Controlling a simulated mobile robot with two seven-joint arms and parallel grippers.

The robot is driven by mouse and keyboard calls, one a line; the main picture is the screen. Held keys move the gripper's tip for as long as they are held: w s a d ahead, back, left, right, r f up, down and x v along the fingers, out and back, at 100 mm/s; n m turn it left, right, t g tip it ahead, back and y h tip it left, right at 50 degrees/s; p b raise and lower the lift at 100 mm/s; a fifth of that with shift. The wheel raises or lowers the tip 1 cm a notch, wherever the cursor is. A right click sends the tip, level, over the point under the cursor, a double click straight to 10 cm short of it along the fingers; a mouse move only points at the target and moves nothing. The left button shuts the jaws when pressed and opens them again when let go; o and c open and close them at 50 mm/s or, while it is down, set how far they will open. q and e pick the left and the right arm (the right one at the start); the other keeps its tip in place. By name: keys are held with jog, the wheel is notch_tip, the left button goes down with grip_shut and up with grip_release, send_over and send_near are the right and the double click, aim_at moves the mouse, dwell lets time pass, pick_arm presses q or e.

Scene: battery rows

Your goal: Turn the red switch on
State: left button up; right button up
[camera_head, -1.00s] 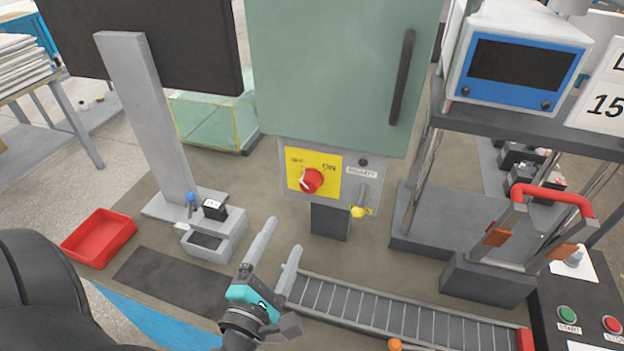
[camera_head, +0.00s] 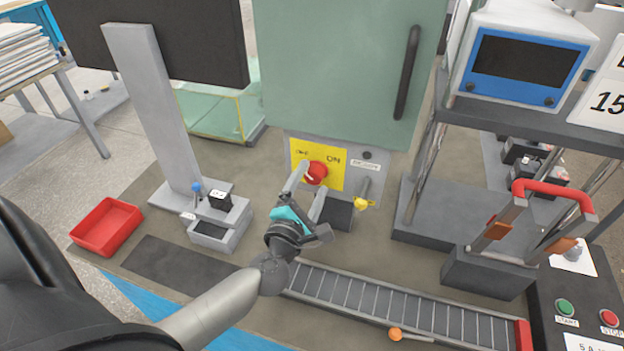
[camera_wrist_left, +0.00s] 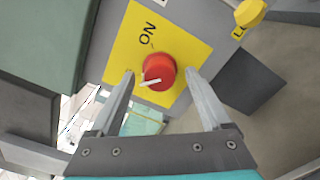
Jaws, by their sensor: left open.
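The red switch (camera_head: 316,173) is a round knob on a yellow plate (camera_head: 333,157) marked ON, on the grey panel under the green cabinet. It also shows in the left wrist view (camera_wrist_left: 158,72), with a white pointer mark turned away from the ON label. My left gripper (camera_head: 308,182) is open, with its fingers reaching up to the knob. In the left wrist view one finger is on each side of the knob, with gaps showing; I cannot tell how deep they reach. My right gripper is not in view.
A yellow key-like part (camera_head: 362,203) hangs beside the plate at lower right. A roller conveyor (camera_head: 390,305) runs below. A red tray (camera_head: 106,228) lies at left. A frame with a red handle (camera_head: 553,192) and a monitor (camera_head: 522,68) stand at right.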

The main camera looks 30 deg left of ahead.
pick_arm(q)
jog(key=shift+w+a, duration=0.1)
jog(key=shift+w, duration=0.4)
grip_shut()
dwell(0.4)
